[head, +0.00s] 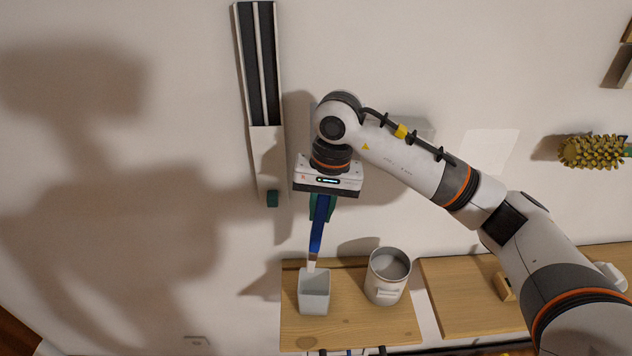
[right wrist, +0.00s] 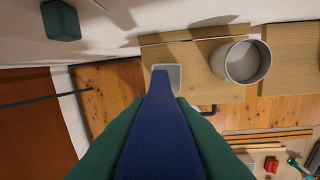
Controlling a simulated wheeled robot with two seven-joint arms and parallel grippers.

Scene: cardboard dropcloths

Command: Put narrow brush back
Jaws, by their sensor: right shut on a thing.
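The narrow brush (head: 317,238) has a blue handle and a pale bristle end pointing down. My right gripper (head: 321,208) has green fingertips and is shut on the handle. A square, light grey cup (head: 314,296) stands on the wooden shelf, below the brush. The bristle end shows at the cup's back rim in the head view; I cannot tell whether it is inside or above the opening. In the right wrist view the blue handle (right wrist: 160,135) fills the middle, between the green fingers, and hides part of the cup (right wrist: 174,70). My left gripper is not in view.
A round metal tin (head: 387,276) stands on the shelf (head: 350,331), right of the cup. Another wooden surface (head: 465,295) lies further right. A long dark-and-white fixture (head: 262,90) is on the wall at left, with a green block (head: 272,198) at its lower end.

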